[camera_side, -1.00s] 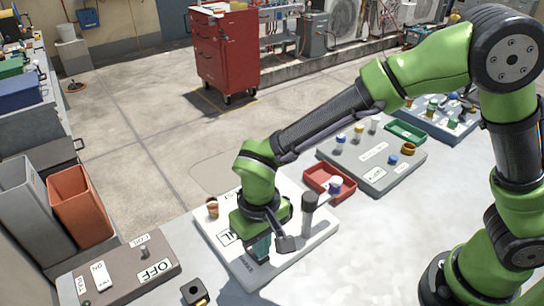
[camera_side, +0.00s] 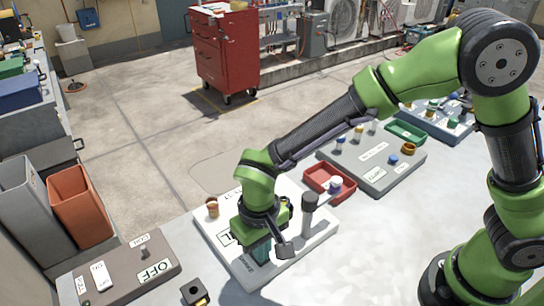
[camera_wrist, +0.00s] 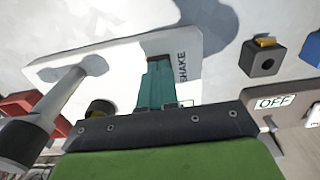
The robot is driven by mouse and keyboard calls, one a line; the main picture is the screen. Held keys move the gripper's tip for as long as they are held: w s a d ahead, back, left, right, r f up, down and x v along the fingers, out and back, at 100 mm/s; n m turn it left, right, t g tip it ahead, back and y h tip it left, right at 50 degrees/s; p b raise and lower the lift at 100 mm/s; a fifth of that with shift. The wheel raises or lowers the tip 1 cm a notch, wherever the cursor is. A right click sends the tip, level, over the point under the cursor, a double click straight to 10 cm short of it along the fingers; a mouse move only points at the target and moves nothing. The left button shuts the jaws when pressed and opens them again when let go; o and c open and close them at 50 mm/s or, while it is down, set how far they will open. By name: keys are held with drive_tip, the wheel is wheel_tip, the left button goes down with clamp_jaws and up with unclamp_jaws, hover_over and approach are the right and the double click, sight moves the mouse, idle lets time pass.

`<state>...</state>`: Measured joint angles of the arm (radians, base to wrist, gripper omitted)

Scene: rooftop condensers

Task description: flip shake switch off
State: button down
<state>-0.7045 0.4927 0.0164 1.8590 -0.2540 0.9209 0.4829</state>
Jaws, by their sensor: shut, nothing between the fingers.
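The white panel (camera_side: 215,237) lies on the pale table, and the word SHAKE (camera_wrist: 182,67) is printed near its edge in the wrist view. My gripper (camera_side: 262,254) is shut and empty, pointing down low over this panel. In the wrist view its teal fingers (camera_wrist: 157,84) are close together beside the SHAKE print. I cannot tell whether the tips touch the panel. The shake switch itself is not clearly visible; my gripper may hide it. A partly covered green-edged label (camera_side: 224,237) shows beside the gripper.
A grey-capped post (camera_side: 310,202) stands on the white panel close to my gripper. A brown panel with an OFF label (camera_side: 154,270) and a small black block (camera_side: 194,291) lie left. A red tray (camera_side: 322,190) and grey panel (camera_side: 400,177) lie behind right.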

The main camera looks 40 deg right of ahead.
drive_tip(key=shift+f, duration=0.1)
drive_tip(key=shift+r, duration=3.55)
drive_tip(key=shift+s+d+f+n, duration=0.2)
drive_tip(key=shift+s+f+n, duration=0.15)
drive_tip(key=shift+s+n, duration=0.1)
drive_tip(key=s+d+r+m+t, duration=0.1)
drive_tip(key=s+d+r+t, duration=0.1)
drive_tip(key=d+r, duration=0.2)
drive_tip(key=s+d+r+m+t+y, duration=0.1)
drive_tip(key=d+r, duration=0.4)
drive_tip(key=d, duration=0.6)
drive_tip(key=s+d+r+m+t+y, duration=0.1)
drive_tip(key=s+d+r+m+t, duration=0.2)
drive_tip(key=d, duration=0.5)
drive_tip(key=shift+s+d+r+t, duration=0.15)
drive_tip(key=shift+s+r+t, duration=0.1)
drive_tip(key=shift+r+t, duration=0.45)
